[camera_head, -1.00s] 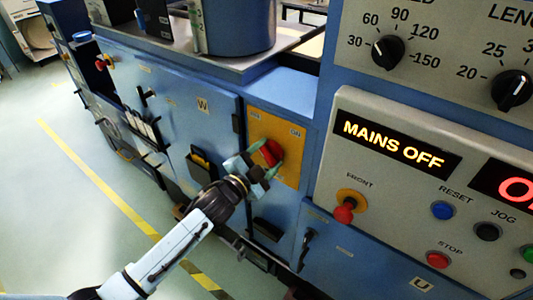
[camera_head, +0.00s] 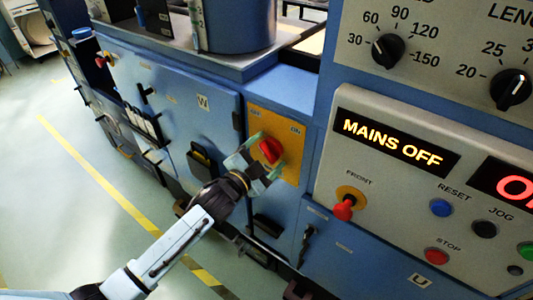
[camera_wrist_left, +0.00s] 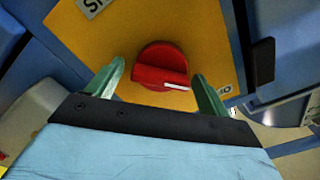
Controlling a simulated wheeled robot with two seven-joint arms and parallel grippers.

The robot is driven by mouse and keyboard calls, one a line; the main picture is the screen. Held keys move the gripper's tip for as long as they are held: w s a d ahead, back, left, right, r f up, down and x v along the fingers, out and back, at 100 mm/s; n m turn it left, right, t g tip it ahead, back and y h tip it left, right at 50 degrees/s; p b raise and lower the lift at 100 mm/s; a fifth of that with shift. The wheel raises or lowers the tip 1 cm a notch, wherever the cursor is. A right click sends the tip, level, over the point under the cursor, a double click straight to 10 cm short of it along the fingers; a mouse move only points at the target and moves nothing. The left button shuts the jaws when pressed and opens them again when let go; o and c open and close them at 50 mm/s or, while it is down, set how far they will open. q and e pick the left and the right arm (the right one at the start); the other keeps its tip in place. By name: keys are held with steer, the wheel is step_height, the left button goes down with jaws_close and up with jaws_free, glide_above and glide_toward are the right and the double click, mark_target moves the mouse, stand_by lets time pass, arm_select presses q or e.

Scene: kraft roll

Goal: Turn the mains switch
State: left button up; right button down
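The mains switch is a red rotary knob (camera_head: 270,150) on a yellow plate (camera_head: 291,166) on the blue cabinet. In the left wrist view the red knob (camera_wrist_left: 160,66) has a white mark on its right side, pointing towards the plate's right edge. My left gripper (camera_head: 263,160) is at the knob. In the left wrist view its green fingers (camera_wrist_left: 158,82) are open, one on each side of the knob's near part, with gaps to it. A display (camera_head: 393,143) reads MAINS OFF. My right gripper is not in view.
Right of the switch, a grey panel (camera_head: 350,120) carries a red FRONT button (camera_head: 344,210) on a yellow base and other buttons. A black handle (camera_head: 305,243) sticks out below the switch. Floor is free at the left.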

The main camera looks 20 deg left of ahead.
arm_select(q)
steer(key=v, duration=1.3)
steer(key=shift+s, duration=0.2)
steer(key=s+a+f+n+g+y+b, duration=0.1)
steer(key=s+a+f+n+g+y, duration=0.15)
steer(key=f, duration=0.85)
steer(key=s+a+f+n+g+y+b, duration=0.1)
steer(key=s+a+f+g, duration=0.15)
steer(key=f, duration=0.75)
steer(key=s+a+f+n+g+y+b, duration=0.15)
steer(key=s+f, duration=0.25)
steer(key=f, duration=0.7)
steer(key=s+f+n+g, duration=0.1)
steer(key=s+f+g, duration=0.2)
steer(key=s+f, duration=0.3)
steer(key=s+f+n+g+b, duration=0.1)
steer(key=s+f+n+g, duration=0.1)
steer(key=s+f, duration=0.5)
steer(key=s+d+f+n+g+y+b, duration=0.1)
steer(key=s+f+g, duration=0.3)
steer(key=s, duration=1.2)
step_height(320, 180, down, 3)
steer(key=shift+f+n, duration=0.2)
steer(key=shift+n, duration=0.5)
steer(key=shift+g, duration=0.25)
